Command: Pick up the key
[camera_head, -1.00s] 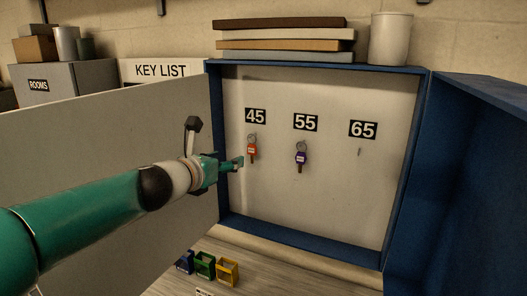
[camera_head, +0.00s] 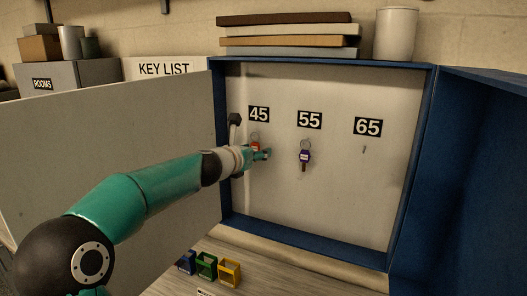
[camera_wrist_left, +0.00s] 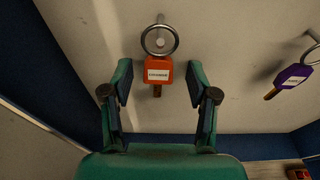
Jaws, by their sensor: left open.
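An orange key (camera_head: 255,144) with a white label hangs by its ring under the sign 45 (camera_head: 259,114). In the left wrist view the orange key (camera_wrist_left: 158,72) hangs from a peg, in line with the gap between my open fingers. My left gripper (camera_head: 265,154) is open and just in front of it, hiding its lower part in the head view. In the left wrist view the gripper (camera_wrist_left: 158,85) has one finger on each side of the key, apart from it. A purple key (camera_head: 305,155) hangs under 55. My right gripper is not in view.
The peg under 65 (camera_head: 364,150) is bare. Small blue, green (camera_head: 206,266) and yellow (camera_head: 229,273) bins stand on the table below. Books and a white cup (camera_head: 396,34) sit on top.

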